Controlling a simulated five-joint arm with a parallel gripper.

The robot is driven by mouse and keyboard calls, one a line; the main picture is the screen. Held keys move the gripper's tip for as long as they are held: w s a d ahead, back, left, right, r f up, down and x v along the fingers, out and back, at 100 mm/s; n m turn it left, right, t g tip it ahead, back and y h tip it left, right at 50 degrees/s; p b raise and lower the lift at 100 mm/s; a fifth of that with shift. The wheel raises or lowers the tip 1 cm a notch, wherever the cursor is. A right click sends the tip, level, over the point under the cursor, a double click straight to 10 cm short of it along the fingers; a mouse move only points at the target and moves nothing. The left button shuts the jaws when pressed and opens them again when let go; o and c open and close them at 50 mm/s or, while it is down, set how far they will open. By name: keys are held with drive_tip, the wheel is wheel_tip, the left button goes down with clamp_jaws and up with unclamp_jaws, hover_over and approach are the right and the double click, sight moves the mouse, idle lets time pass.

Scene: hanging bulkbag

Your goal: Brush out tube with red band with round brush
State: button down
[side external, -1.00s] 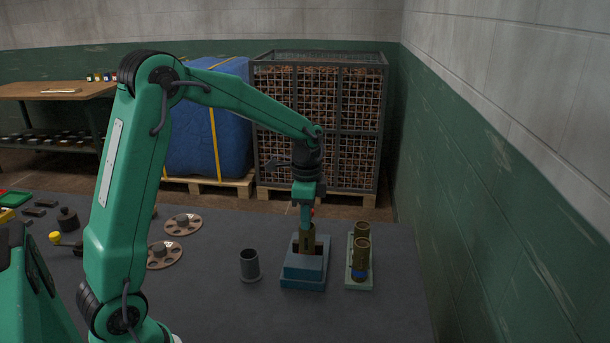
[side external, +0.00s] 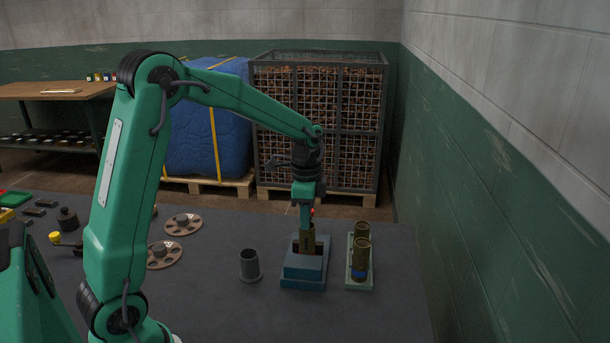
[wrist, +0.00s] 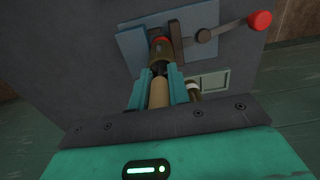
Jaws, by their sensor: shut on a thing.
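My gripper (wrist: 158,92) is shut on the round brush's tan handle (wrist: 158,96), in the wrist view. A dark part beyond the handle meets the mouth of a brass-olive tube (wrist: 164,60); I cannot tell how deep the brush is. A red band (wrist: 160,40) shows at the tube's far end. In the side view the tube (side external: 308,240) stands upright in a blue fixture (side external: 304,274), with my gripper (side external: 306,222) directly above it.
A pale green rack (side external: 358,284) right of the fixture holds two brass tubes (side external: 361,250), one with a blue band. A grey cup (side external: 249,266) stands to the left. Two round perforated discs (side external: 183,224) lie farther left. The front of the table is clear.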

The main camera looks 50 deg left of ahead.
drive_tip(key=shift+r, duration=0.65)
drive_tip(key=shift+f, duration=0.1)
drive_tip(key=shift+f, duration=1.45)
drive_tip(key=shift+r, duration=1.5)
drive_tip(key=shift+r, duration=0.2)
drive_tip(key=shift+w+r, duration=0.15)
drive_tip(key=shift+r, duration=4.9)
